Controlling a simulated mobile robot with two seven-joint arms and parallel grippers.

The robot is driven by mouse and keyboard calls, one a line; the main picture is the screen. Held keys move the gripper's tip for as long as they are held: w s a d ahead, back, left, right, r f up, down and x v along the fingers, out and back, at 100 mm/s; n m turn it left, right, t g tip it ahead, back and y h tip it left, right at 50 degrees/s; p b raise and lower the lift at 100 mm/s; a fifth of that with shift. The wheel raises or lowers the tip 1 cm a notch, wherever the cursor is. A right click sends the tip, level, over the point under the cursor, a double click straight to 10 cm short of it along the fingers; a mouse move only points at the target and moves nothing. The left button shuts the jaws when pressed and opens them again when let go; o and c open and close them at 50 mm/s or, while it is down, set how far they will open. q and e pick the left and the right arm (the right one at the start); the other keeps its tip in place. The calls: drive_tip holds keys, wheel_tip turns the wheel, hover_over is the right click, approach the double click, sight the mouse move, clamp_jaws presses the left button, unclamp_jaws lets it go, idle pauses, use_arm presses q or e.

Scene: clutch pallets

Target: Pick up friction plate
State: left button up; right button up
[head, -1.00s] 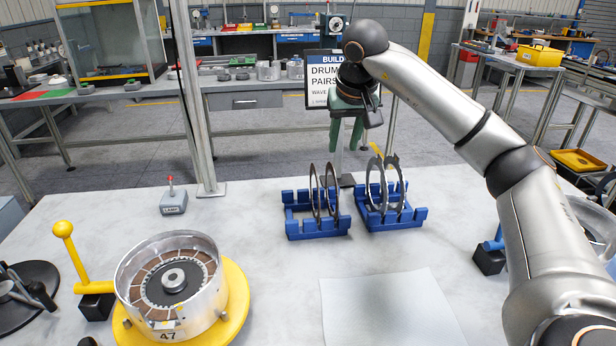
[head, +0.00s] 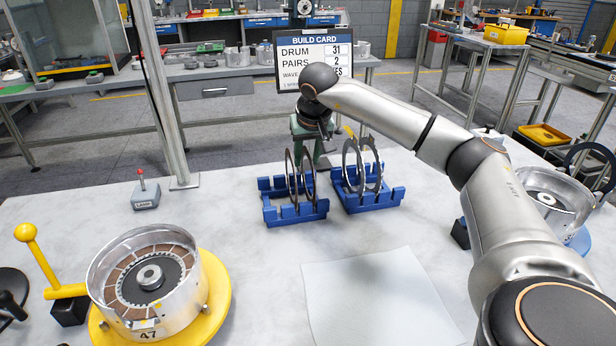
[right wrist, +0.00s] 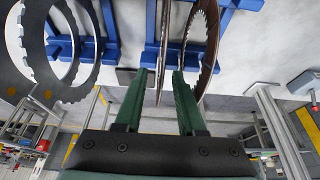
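Two thin ring plates stand upright, side by side, in the left blue rack (head: 298,215) in the head view. In the right wrist view one has a brown face and toothed inner edge, like a friction plate (right wrist: 209,50). The other plate (right wrist: 163,40) shows nearly edge-on. My right gripper (head: 318,158) is just behind the left rack, its green fingers pointing down and partly hidden by the plates. In the right wrist view its fingers (right wrist: 160,76) are apart, with the edge-on plate in line with the gap; contact is not clear. My left gripper is out of view.
The right blue rack (head: 368,205) holds grey toothed rings (head: 381,165). A pale mat (head: 375,295) lies empty in front.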

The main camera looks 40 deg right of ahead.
drive_tip(key=shift+w+d+f, duration=0.1)
drive_tip(key=shift+w+f, duration=0.1)
drive_tip(key=shift+f, duration=0.35)
clamp_jaws()
drive_tip(key=shift+r, duration=0.1)
idle(0.9)
